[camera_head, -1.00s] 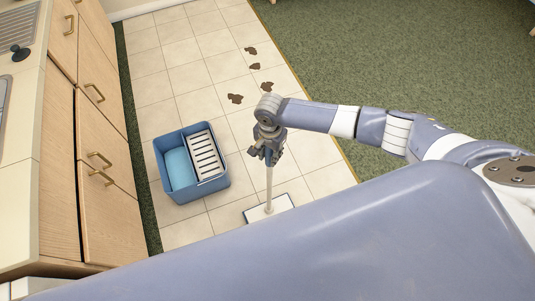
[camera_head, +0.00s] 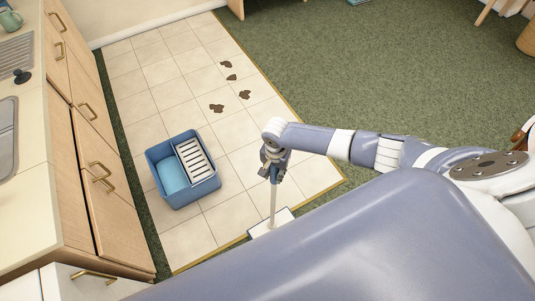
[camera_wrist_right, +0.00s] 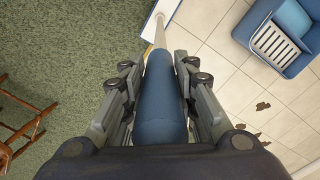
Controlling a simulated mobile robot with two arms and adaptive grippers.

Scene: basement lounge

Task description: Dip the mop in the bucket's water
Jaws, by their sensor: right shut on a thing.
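My right gripper (camera_head: 273,160) is shut on the blue handle of the mop (camera_head: 273,205). The mop hangs upright, and its flat white head (camera_head: 268,224) is low over the edge of the tiles; I cannot tell if it touches the floor. In the right wrist view the blue mop handle (camera_wrist_right: 161,100) lies between both fingers (camera_wrist_right: 160,85). The blue bucket (camera_head: 205,190) stands on the tiles to the left of the mop, apart from it. Light blue water (camera_head: 172,177) fills its left compartment, and a white slatted wringer (camera_head: 194,160) covers the right one. My left gripper is not in view.
Several brown stains (camera_head: 217,108) mark the tiles (camera_head: 150,78) beyond the bucket. Wooden cabinets (camera_head: 100,140) with a counter line the left side. Green carpet (camera_head: 370,70) covers the right side. A wooden chair (camera_wrist_right: 25,125) shows in the right wrist view.

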